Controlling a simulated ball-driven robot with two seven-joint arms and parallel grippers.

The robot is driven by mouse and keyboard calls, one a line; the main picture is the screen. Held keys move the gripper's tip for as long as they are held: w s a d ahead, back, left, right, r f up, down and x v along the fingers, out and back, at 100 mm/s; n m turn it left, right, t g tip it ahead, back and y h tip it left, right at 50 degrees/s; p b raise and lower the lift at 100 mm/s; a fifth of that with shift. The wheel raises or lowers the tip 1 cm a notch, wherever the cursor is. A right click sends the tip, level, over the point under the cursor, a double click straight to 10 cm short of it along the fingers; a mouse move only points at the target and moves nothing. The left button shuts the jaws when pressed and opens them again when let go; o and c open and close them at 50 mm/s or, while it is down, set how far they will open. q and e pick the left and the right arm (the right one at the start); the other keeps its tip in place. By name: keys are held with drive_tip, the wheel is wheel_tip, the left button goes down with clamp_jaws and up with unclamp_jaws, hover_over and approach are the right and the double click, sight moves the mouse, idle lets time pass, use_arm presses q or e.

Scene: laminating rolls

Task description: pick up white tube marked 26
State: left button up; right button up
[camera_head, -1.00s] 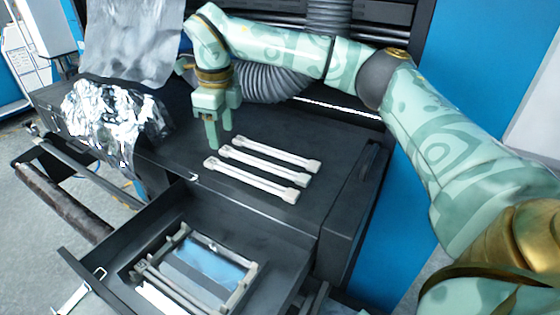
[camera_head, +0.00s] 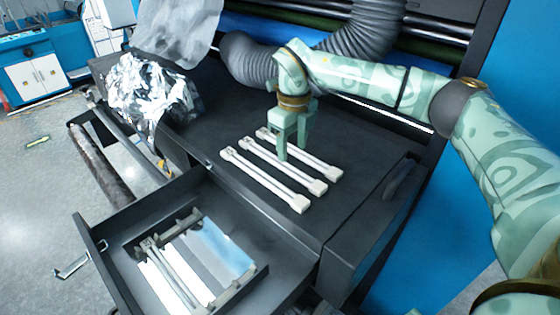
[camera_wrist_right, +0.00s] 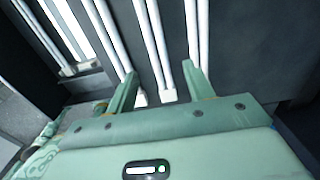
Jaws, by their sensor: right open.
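Three white tubes lie side by side on the dark machine top: a front one (camera_head: 262,178), a middle one (camera_head: 278,164) and a back one (camera_head: 312,161). No number can be read on any of them, so I cannot tell which is marked 26. My right gripper (camera_head: 293,152) is open and points down over the middle and back tubes. In the right wrist view the gripper (camera_wrist_right: 160,82) has one tube (camera_wrist_right: 153,45) running between its fingers, with a tube on either side. It holds nothing. My left gripper is not in view.
An open drawer (camera_head: 84,228) in front holds a grey frame with white and blue sheets. Crumpled silver foil (camera_head: 150,92) lies at the left of the top. A grey corrugated hose (camera_head: 250,60) runs behind my right arm. The top right of the tubes is clear.

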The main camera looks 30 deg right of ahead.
sight(292, 169)
drive_tip(key=shift+f, duration=0.65)
drive_tip(key=f, duration=0.1)
drive_tip(key=f+p, duration=0.1)
drive_tip(key=f, duration=0.1)
drive_tip(key=shift+s+a+f+p, duration=0.1)
drive_tip(key=shift+s+f+p, duration=0.15)
drive_tip(key=shift+f+p, duration=0.15)
drive_tip(key=shift+w+f, duration=0.15)
drive_tip(key=shift+f, duration=0.35)
drive_tip(key=shift+r, duration=0.1)
drive_tip(key=c, duration=1.1)
